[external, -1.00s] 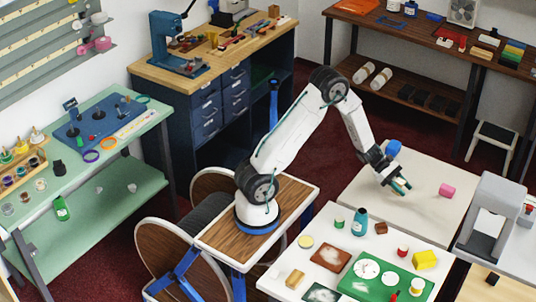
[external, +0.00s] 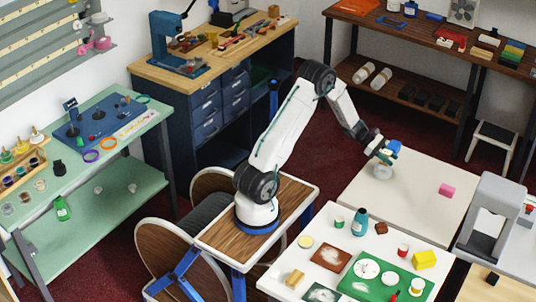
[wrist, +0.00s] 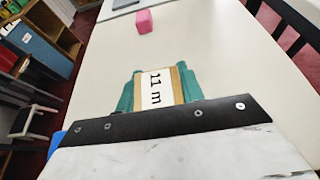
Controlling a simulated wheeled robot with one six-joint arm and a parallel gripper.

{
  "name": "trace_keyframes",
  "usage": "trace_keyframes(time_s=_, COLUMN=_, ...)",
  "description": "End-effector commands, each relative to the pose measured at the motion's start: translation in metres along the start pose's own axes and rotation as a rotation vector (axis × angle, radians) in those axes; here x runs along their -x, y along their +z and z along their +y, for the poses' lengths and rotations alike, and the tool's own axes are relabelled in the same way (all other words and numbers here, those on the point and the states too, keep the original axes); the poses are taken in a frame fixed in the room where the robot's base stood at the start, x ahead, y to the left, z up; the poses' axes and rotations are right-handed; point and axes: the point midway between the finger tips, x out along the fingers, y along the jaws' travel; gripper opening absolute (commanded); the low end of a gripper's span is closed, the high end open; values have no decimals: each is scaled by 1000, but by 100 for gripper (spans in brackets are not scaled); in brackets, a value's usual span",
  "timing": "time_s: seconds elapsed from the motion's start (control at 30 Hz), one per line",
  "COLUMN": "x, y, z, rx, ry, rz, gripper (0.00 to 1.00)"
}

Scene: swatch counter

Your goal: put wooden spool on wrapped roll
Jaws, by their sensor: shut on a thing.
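My gripper (external: 381,151) is over the far left corner of the pale table on the right. In the wrist view its teal fingers (wrist: 160,90) are shut on a tan-edged thing with a white "11 m" label, which appears to be the wooden spool (wrist: 157,86). A blue thing (external: 394,147) is close behind my gripper, and a blue patch shows at the lower left of the wrist view.
A pink block (external: 446,190) sits on the same table, also in the wrist view (wrist: 144,21). The table around it is clear. A nearer white table (external: 325,225) holds a green mat, a teal bottle and several small items. A grey machine (external: 495,215) stands at the right.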

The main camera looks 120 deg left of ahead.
Motion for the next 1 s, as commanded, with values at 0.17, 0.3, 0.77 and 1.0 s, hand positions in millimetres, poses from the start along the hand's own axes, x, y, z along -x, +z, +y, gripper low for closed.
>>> trace_keyframes(time_s=0.17, x=-8, y=-29, z=1, rx=13, ry=4, rz=1, gripper=15)
trace_keyframes(time_s=0.3, x=-8, y=-28, z=1, rx=8, ry=3, rz=1, gripper=15)
trace_keyframes(time_s=0.77, x=-10, y=-29, z=0, rx=6, ry=2, rz=1, gripper=60)
trace_keyframes(time_s=1.0, x=-5, y=-27, z=0, rx=6, ry=3, rz=1, gripper=60)
